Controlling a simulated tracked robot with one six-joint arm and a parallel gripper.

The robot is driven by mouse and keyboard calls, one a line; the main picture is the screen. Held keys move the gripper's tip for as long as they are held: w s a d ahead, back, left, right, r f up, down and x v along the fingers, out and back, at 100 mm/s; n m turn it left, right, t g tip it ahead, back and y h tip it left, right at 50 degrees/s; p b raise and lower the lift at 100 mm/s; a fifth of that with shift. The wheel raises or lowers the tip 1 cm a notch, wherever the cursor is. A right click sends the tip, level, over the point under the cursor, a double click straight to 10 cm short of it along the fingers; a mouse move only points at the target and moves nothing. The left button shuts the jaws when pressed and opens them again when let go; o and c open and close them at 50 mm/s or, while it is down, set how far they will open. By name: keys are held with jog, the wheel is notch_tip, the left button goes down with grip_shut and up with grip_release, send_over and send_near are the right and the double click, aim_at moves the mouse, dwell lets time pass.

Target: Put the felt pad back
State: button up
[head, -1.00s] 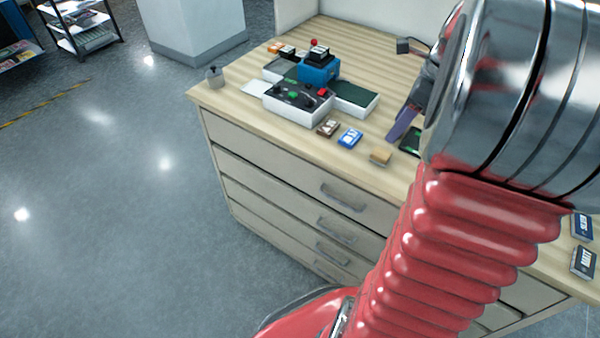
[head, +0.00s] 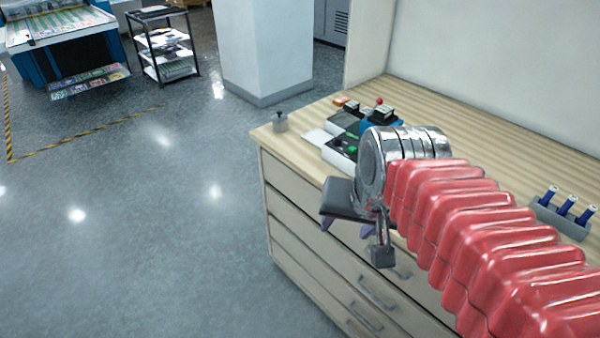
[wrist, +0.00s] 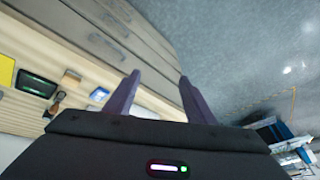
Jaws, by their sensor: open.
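My gripper (head: 347,227) is in front of the drawer cabinet, off the worktop's front edge, with its purple fingers pointing down. In the wrist view my gripper (wrist: 159,76) has its fingers apart, with nothing between them. No piece is plainly recognisable as the felt pad. On the worktop in the wrist view lie a small tan block (wrist: 71,78) and a dark-green flat piece in a black frame (wrist: 37,84). I cannot tell whether either is the pad. My arm hides that part of the worktop in the head view.
The worktop (head: 300,112) carries a grey weight-like pot (head: 280,122) at its left corner and a rack with blue-handled tools (head: 563,207) at right. A yellow piece (wrist: 6,70) shows in the wrist view. Open floor lies left; a pillar (head: 265,50) and shelf cart (head: 163,45) stand behind.

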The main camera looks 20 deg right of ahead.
jog(key=s+a+n, duration=0.1)
jog(key=a+n, duration=0.1)
jog(key=n, duration=0.1)
jog(key=s+a+f+n, duration=0.1)
jog(key=n, duration=0.1)
jog(key=shift+s+a+t, duration=0.25)
jog(key=shift+s+t, duration=0.05)
jog(key=shift+t, duration=0.1)
